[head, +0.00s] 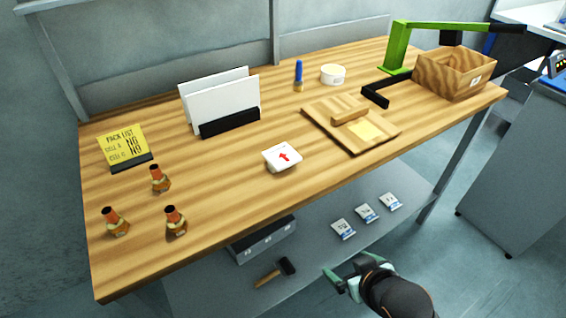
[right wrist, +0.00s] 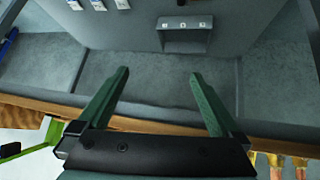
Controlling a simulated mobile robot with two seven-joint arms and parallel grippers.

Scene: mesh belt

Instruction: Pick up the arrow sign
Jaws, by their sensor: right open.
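The arrow sign (head: 282,158) is a small white block with a red arrow on its face. It lies on the wooden table (head: 225,175) near the middle of the front edge. My right gripper (head: 340,279) is open and empty, low in front of the table and below its top, to the right of the sign and apart from it. In the right wrist view its two green fingers (right wrist: 160,85) are spread with nothing between them. The sign cannot be made out in the right wrist view. My left gripper is not in view.
Several orange-brown bottles (head: 160,180) and a yellow note (head: 124,146) stand at the left. A white panel holder (head: 228,122) stands behind the sign. A wooden board (head: 318,115), green press (head: 399,50) and wooden box (head: 450,75) are at the right. A lower shelf (head: 320,245) holds packets and a hammer.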

